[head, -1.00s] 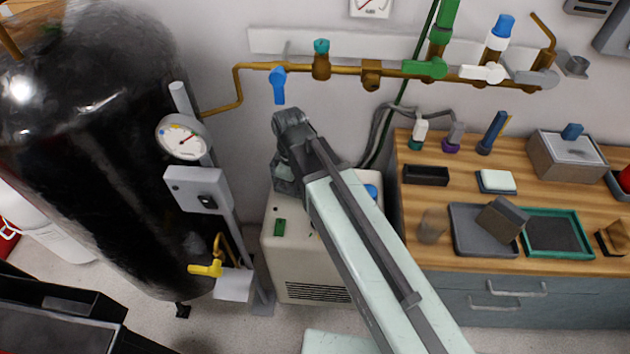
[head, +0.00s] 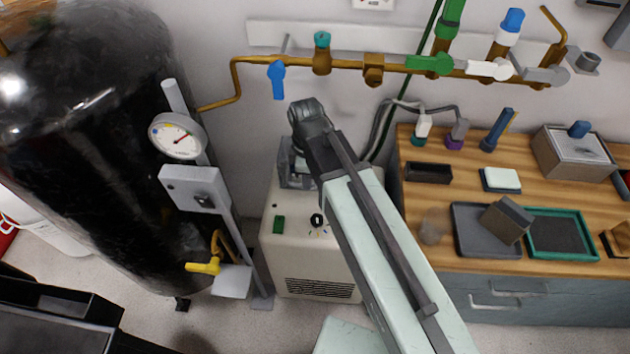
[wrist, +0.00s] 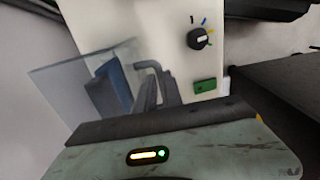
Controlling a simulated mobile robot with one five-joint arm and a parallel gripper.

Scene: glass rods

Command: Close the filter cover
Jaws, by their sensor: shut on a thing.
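The filter cover looks like a clear, greyish panel (wrist: 72,88) in the wrist view, tilted and standing out from the pale beige cabinet (head: 318,262). A blue block (wrist: 119,82), apparently its handle, sits at the panel's right edge. My gripper (wrist: 148,72) is at this block with its dark fingers close together, shut on the cover; the exact contact is partly hidden. In the head view a translucent grey box shape (head: 288,165) shows left of my wrist above the cabinet, and my arm hides its right part.
The cabinet front has a black knob (head: 317,220) and a green switch (head: 279,224). A large black tank (head: 90,150) with a gauge (head: 177,136) stands left. Brass pipes with valves (head: 374,68) run above. A wooden bench (head: 440,200) with trays stands right.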

